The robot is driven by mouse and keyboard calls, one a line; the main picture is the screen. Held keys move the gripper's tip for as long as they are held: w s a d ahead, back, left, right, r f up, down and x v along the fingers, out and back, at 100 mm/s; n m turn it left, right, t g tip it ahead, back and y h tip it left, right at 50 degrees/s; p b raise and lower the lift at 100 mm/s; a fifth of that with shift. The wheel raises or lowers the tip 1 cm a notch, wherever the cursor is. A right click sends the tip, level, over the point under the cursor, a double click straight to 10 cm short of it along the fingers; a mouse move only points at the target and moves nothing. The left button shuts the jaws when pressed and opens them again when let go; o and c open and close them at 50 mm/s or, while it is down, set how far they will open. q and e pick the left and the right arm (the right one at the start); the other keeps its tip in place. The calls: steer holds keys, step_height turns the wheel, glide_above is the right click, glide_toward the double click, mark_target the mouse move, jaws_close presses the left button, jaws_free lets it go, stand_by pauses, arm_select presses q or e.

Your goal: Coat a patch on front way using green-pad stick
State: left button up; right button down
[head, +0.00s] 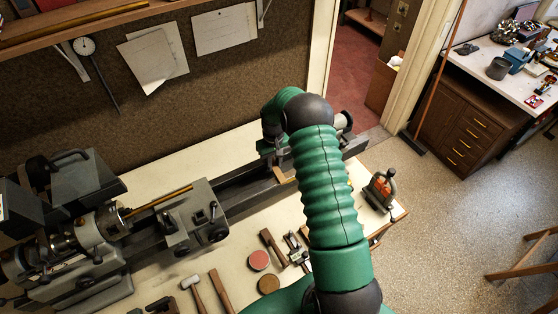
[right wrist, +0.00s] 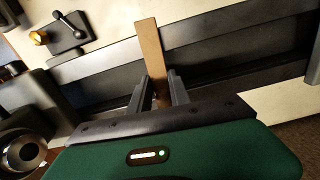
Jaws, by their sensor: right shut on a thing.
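My right gripper (head: 280,168) is over the dark lathe bed (head: 246,199), right of the carriage, and is partly covered by my arm. It is shut on a flat brown stick, which shows between the fingers in the right wrist view (right wrist: 152,48). The stick (head: 286,181) reaches out past the fingertips over the dark rails (right wrist: 215,48). No green pad can be made out on it. I cannot tell whether the stick touches a rail, or see a coated patch on the front way. My left gripper is not in view.
The lathe carriage (head: 190,215) stands left of my gripper, with the headstock (head: 75,250) beyond. A red round tin (head: 259,260), a mallet (head: 191,286) and other hand tools lie on the cream bench.

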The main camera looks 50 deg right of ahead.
steer(key=shift+w+a, duration=0.2)
steer(key=shift+a, duration=0.45)
steer(key=shift+w+a, duration=0.25)
steer(key=shift+a, duration=0.4)
steer(key=shift+w+a, duration=0.2)
steer(key=shift+a, duration=0.45)
steer(key=shift+w+a+f, duration=0.1)
steer(key=shift+w+a, duration=0.1)
steer(key=shift+a, duration=0.6)
steer(key=shift+w+a, duration=0.2)
steer(key=shift+a, duration=0.55)
step_height(320, 180, up, 6)
steer(key=p, duration=0.4)
